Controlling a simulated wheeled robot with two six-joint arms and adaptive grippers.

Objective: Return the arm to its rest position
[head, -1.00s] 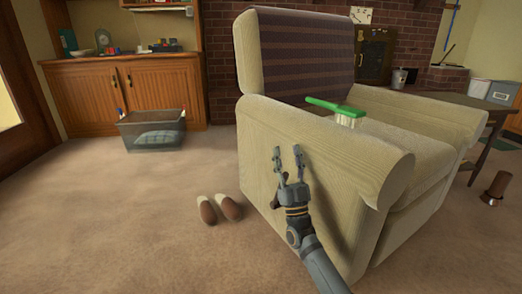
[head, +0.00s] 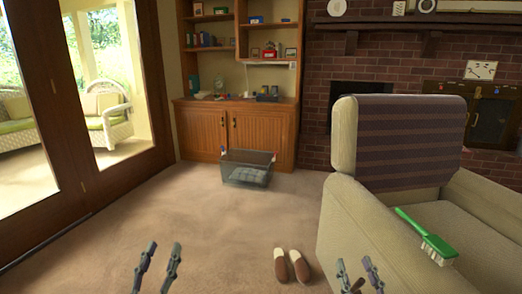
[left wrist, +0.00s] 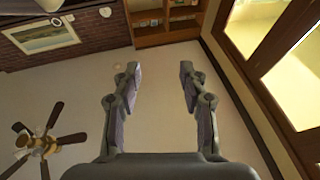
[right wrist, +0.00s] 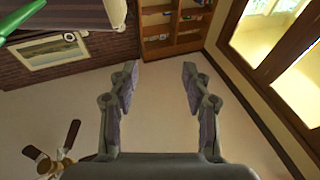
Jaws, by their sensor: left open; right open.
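My left gripper (head: 164,246) is low in the head view, with its two fingers apart and nothing between them. It also shows open and empty in the left wrist view (left wrist: 160,68). My right gripper (head: 354,262) is at the bottom of the head view, in front of the armchair's side. In the right wrist view (right wrist: 160,68) its fingers are apart and empty. Both wrist views show ceiling and upper wall upside down behind the fingers. Most of both arms is out of view.
A cream armchair (head: 345,225) stands at the right, close to my right gripper. A green brush (head: 425,232) rests on it. Brown slippers (head: 291,266) lie on the carpet between the grippers. A grey bin (head: 246,174) stands by the wooden cabinet (head: 200,130). Carpet at left is clear.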

